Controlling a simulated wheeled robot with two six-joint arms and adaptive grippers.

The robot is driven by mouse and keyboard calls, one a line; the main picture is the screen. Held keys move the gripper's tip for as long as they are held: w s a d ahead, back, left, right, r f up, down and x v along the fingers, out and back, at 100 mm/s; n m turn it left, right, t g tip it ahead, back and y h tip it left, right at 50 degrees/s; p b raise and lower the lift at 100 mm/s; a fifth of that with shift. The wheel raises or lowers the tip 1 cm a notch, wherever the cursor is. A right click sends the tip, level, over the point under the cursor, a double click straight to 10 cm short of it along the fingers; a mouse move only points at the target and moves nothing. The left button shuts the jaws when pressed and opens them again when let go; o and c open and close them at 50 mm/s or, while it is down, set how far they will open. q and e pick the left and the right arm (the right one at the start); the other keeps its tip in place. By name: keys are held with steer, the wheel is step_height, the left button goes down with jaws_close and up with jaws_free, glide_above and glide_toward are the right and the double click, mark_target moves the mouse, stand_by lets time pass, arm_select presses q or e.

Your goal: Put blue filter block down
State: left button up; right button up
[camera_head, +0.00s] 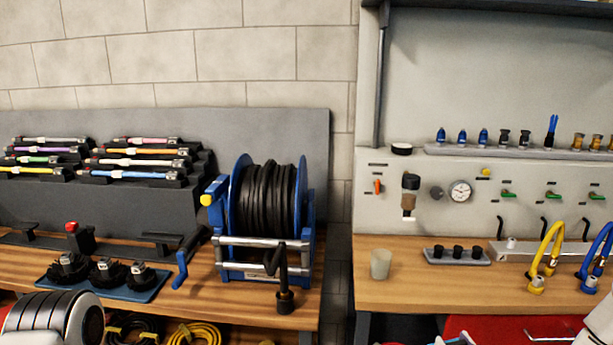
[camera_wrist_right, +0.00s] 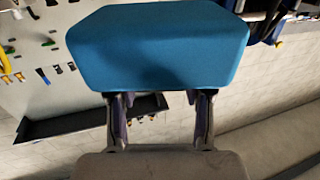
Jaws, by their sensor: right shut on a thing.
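The blue filter block (camera_wrist_right: 158,45) fills the upper middle of the right wrist view. It is a wide block with cut corners. My right gripper (camera_wrist_right: 162,100) is shut on the near edge of the block, one finger on each side. The block is held in the air, and no surface touching it can be seen. The fingertips are partly hidden at the block. In the head view the block cannot be made out. My left gripper is not in view.
In the head view, a blue hose reel (camera_head: 265,215) and black round brushes (camera_head: 105,270) stand on the left wooden bench (camera_head: 225,312). The right bench (camera_head: 415,288) has a cup (camera_head: 381,264), a grey socket strip (camera_head: 455,256) and yellow and blue hoses. Its front left is clear.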

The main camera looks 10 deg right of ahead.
steer(key=w+a+f+n+y, duration=0.1)
steer(key=w+a+f, duration=0.1)
steer(key=a, duration=0.3)
steer(key=w+a+f+y, duration=0.1)
steer(key=w+a+f, duration=0.1)
steer(key=a, duration=0.3)
steer(key=shift+a+f+n+y, duration=0.2)
steer(key=shift+f+n+y, duration=0.2)
steer(key=shift+f, duration=0.4)
steer(key=a, duration=0.3)
steer(key=w+a, duration=0.1)
steer(key=a, duration=0.2)
steer(key=a+f, duration=0.1)
steer(key=a, duration=0.2)
steer(key=shift+w+a+f, duration=0.1)
steer(key=shift+w+a, duration=0.05)
steer(key=shift+a, duration=0.05)
steer(key=s+r+h, duration=0.1)
steer(key=s+d+r+m+h, duration=0.1)
steer(key=r, duration=0.1)
steer(key=r+m+h, duration=0.1)
steer(key=r, duration=0.1)
steer(key=shift+s+d+r, duration=0.1)
steer(key=shift+s+d, duration=0.25)
steer(key=shift+s, duration=0.05)
